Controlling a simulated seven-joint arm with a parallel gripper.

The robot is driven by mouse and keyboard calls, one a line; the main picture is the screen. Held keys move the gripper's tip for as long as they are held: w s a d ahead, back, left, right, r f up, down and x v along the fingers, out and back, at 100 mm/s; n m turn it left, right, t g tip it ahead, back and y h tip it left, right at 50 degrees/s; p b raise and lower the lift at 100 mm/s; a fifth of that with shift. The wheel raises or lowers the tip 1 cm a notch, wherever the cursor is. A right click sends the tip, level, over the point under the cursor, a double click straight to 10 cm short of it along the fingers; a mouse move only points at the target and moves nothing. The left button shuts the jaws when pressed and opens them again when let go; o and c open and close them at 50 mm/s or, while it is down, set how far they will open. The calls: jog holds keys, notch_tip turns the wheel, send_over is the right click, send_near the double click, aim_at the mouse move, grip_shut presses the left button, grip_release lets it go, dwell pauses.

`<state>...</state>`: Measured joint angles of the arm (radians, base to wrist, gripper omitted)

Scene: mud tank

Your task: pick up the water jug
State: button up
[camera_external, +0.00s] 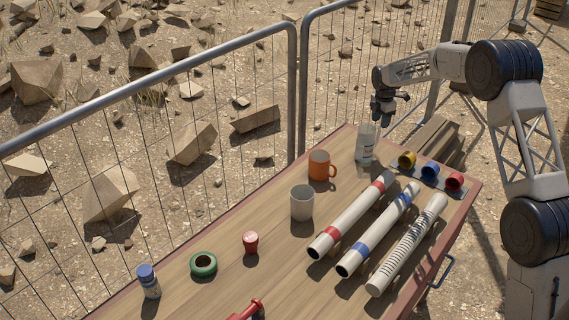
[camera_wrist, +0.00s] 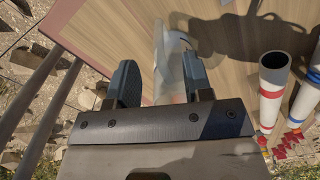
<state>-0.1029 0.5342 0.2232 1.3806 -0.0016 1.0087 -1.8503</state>
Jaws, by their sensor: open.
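The water jug (camera_external: 365,146) looks like a clear, pale upright container with a label. It stands near the far end of the wooden table (camera_external: 215,288). My gripper (camera_external: 384,112) is open and points down, just above and to the right of the jug's top in the external view. In the wrist view, my two dark fingers (camera_wrist: 160,64) are spread, and the translucent jug (camera_wrist: 164,42) shows in the gap between them. Its lower part is hidden by the gripper body. I cannot tell whether a finger touches it.
Three long tubes (camera_external: 380,228) lie to the right. Yellow, blue and red round pieces (camera_external: 430,170) sit near the right edge. A wire fence (camera_external: 297,85) runs behind the table.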

aim_at(379, 129)
dwell(0.3)
jog(key=shift+f, duration=2.6)
